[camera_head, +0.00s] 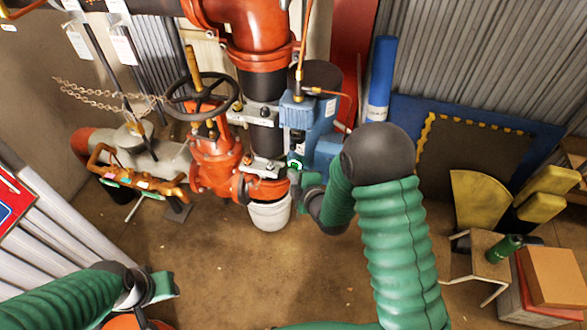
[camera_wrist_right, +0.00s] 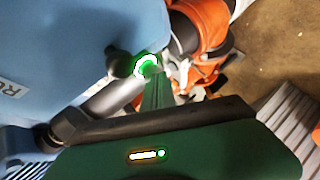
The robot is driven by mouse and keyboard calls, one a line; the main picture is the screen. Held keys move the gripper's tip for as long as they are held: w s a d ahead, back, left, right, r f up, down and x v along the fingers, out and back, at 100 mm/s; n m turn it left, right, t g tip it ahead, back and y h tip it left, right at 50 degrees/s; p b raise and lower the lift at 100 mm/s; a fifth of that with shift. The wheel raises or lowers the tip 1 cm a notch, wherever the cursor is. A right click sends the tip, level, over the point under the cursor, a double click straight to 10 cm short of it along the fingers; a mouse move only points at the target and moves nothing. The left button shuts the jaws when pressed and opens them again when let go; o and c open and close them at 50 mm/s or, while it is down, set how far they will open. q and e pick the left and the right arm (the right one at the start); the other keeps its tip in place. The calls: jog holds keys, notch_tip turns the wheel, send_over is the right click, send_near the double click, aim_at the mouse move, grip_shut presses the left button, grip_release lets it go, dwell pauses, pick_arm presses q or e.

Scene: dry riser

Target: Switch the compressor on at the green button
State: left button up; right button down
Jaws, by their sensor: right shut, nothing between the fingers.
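The blue compressor (camera_head: 310,112) stands beside the red pipework in the head view, and its blue casing (camera_wrist_right: 75,55) fills the upper left of the right wrist view. The green button (camera_wrist_right: 147,63) shows there as a bright green and white ring. My right gripper (camera_head: 297,177) is shut and empty, close to the compressor's lower front. In the wrist view its green fingers (camera_wrist_right: 157,92) point at the button, with their tips overlapping its lower edge; I cannot tell whether they touch it. My left gripper (camera_head: 158,286) is low at the left, away from the compressor; its jaw opening is unclear.
A red valve with a black handwheel (camera_head: 202,92) stands left of the compressor. A white bucket (camera_head: 270,214) is below the pipe. A stool (camera_head: 478,256) with a green bottle (camera_head: 503,248) stands at the right. The middle floor is clear.

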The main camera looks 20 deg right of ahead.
jog(key=s+a, duration=0.3)
jog(key=s, duration=0.2)
jog(key=shift+a+b, duration=0.2)
jog(key=shift+b, duration=0.15)
